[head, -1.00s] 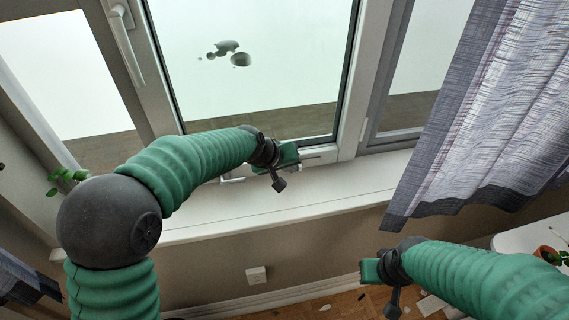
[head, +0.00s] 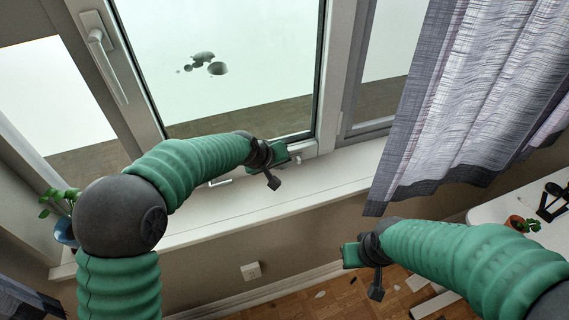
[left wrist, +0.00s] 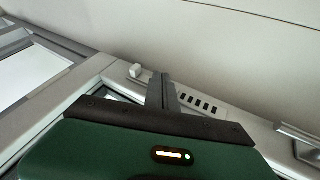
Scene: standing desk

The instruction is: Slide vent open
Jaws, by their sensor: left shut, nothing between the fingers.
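The vent (left wrist: 198,103) shows in the left wrist view as a pale strip with several dark slots in the window frame. A small white knob (left wrist: 135,70) sits at its left end in that view, and in the head view the knob (head: 297,158) shows just right of my left gripper. My left gripper (head: 286,152) is at the window's bottom frame, shut and empty. In the left wrist view its narrow dark fingers (left wrist: 162,92) lie between knob and slots; I cannot tell whether they touch. My right gripper (head: 347,256) hangs below the sill, away from the vent; its jaws are unclear.
The white sill (head: 330,180) runs below the window. A window handle (head: 103,60) is at upper left, and a curtain (head: 440,100) hangs at right. A potted plant (head: 65,225) stands left by my arm; another plant (head: 520,225) is on a white table at right.

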